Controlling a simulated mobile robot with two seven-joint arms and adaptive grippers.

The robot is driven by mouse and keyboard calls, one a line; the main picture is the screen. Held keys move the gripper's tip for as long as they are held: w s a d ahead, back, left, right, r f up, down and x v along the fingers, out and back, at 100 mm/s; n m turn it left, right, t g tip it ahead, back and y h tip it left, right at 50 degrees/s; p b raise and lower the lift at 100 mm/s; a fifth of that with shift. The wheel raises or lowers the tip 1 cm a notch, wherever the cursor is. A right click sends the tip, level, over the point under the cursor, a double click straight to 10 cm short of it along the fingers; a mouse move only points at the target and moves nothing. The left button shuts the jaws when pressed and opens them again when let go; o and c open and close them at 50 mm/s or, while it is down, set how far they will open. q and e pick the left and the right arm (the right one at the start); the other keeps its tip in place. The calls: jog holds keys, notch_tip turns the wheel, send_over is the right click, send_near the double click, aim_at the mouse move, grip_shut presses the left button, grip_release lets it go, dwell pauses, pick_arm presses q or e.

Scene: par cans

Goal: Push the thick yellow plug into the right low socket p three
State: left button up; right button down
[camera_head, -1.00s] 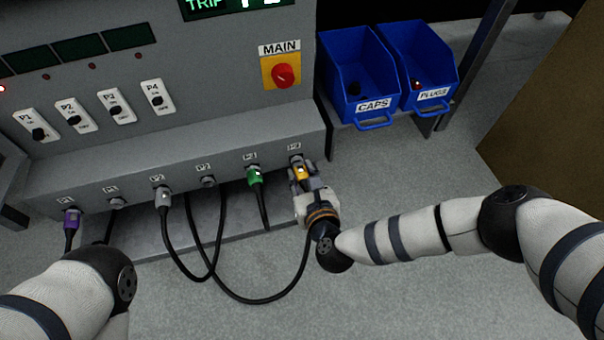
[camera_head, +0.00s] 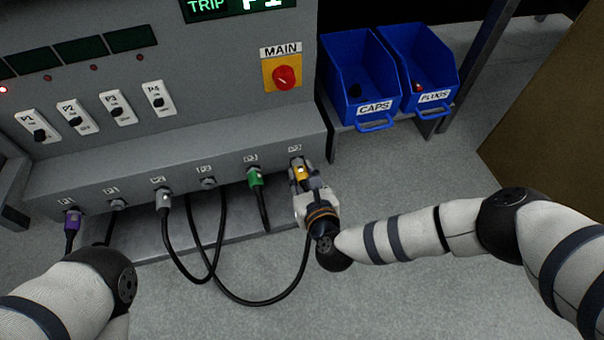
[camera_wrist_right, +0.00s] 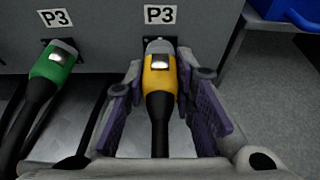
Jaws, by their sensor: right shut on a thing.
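The thick yellow plug (camera_wrist_right: 159,82) has a black cable tail and is at the rightmost low socket under a P3 label (camera_wrist_right: 160,14). Its front end meets the grey socket collar; how deep it sits I cannot tell. In the head view the yellow plug (camera_head: 301,172) shows between the fingers. My right gripper (camera_wrist_right: 162,98) is shut on it, one finger on each side; in the head view the gripper (camera_head: 302,178) is at the panel's lower right. My left arm is at the lower left, but its gripper is out of the picture.
A green plug (camera_head: 255,176) sits in the neighbouring P3 socket. A grey plug (camera_head: 164,200) and a purple plug (camera_head: 72,219) are farther left. Black cables loop below the panel. Blue bins labelled CAPS (camera_head: 374,107) and PLUGS (camera_head: 435,97) stand at right. Floor at right is clear.

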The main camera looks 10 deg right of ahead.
jog(key=shift+w+a, duration=0.15)
jog(key=shift+w, duration=0.5)
dwell(0.6)
jog(key=c, duration=1.2)
grip_release()
jog(key=shift+c, duration=0.2)
